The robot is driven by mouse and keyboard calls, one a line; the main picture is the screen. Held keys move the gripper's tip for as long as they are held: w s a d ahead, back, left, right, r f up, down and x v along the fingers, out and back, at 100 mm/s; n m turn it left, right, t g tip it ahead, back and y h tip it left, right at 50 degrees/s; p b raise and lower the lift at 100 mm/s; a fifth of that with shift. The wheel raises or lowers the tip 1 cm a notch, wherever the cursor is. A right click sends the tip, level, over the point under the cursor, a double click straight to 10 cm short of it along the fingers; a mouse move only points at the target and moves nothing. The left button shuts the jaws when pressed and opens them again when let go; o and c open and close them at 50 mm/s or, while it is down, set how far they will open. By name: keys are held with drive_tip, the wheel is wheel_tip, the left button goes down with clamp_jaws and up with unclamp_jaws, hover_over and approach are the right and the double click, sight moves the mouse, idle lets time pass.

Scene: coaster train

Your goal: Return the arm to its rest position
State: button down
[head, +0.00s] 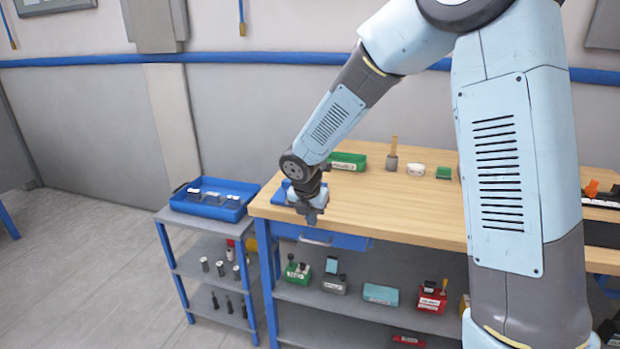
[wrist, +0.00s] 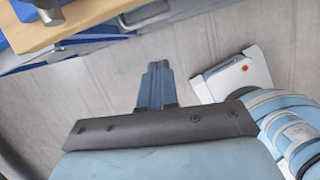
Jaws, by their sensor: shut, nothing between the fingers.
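My arm reaches from the right of the head view, over the workbench (head: 400,205), down to its left front corner. My gripper (head: 311,217) hangs there, pointing down, in front of a blue object (head: 282,194) on the bench top that it partly hides. In the wrist view the fingers (wrist: 157,85) are together with nothing between them, over grey floor. The bench's wooden edge (wrist: 75,22) is at that view's upper left.
A blue tray (head: 240,205) stands on a grey side cart at the left. On the bench are a green box (head: 347,161), a wooden-handled tool (head: 392,155), a white item (head: 416,170) and a green block (head: 443,173). An open blue drawer (head: 345,241) sits below. Floor is clear at left.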

drive_tip(key=s+d+r+m, duration=0.5)
drive_tip(key=d+r+m, duration=0.3)
drive_tip(key=s+d+r+m, duration=0.5)
drive_tip(key=d+r+m, duration=0.3)
drive_tip(key=d+r, duration=0.1)
drive_tip(key=s+d+r+m+t, duration=0.1)
drive_tip(key=s+d+r+m, duration=0.1)
drive_tip(key=s+m, duration=0.5)
drive_tip(key=s+d+r+m+t+y, duration=0.1)
drive_tip(key=s+d+r+m, duration=0.2)
drive_tip(key=s+d+m, duration=0.2)
drive_tip(key=shift+s+d+m, duration=0.15)
drive_tip(key=shift+s+m, duration=1.55)
drive_tip(key=shift+s, duration=0.8)
